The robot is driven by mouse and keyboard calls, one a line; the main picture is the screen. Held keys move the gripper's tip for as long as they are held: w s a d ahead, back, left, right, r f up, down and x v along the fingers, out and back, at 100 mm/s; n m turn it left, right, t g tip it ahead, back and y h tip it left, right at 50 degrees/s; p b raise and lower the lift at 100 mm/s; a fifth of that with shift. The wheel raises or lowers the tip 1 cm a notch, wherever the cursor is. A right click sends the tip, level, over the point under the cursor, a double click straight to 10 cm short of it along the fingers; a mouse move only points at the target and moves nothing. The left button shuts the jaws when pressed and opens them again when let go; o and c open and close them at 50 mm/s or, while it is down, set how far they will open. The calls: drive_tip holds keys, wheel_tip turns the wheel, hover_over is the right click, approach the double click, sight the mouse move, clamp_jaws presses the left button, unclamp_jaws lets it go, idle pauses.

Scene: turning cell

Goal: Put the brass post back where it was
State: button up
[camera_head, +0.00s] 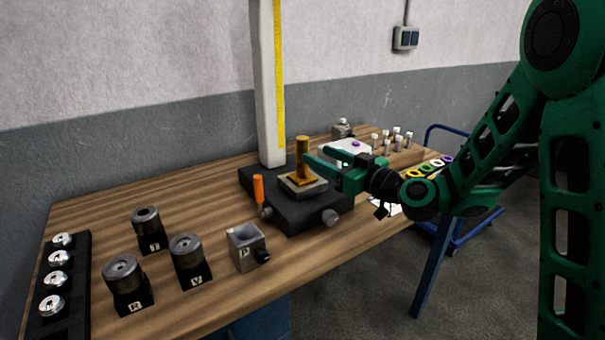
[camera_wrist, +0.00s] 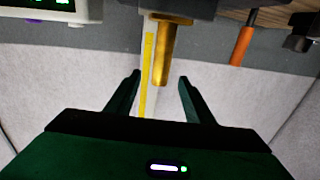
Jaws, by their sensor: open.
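The brass post (camera_head: 303,157) stands upright on a square brass-coloured base on a light block, on top of the dark fixture (camera_head: 283,215). In the wrist view, which looks upside down, the post (camera_wrist: 168,52) shows between the two fingers in the picture. My gripper (camera_head: 318,155) is open, just right of the post, with its fingers pointing at it. The wrist view also shows my open gripper (camera_wrist: 160,77) with nothing clamped. I cannot tell whether a finger touches the post.
A tall pale column (camera_head: 268,90) with a yellow scale rises behind the fixture. An orange handle (camera_head: 258,190) stands at its left front. Left are a grey block (camera_head: 246,248), several dark cylinders on stands (camera_head: 188,257) and a dark rack (camera_head: 75,300). Small pale-topped pieces (camera_head: 386,145) stand behind right.

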sight(307, 147)
drive_tip(key=shift+r+x, duration=0.2)
drive_tip(key=shift+x, duration=2.2)
clamp_jaws()
drive_tip(key=shift+r, duration=0.2)
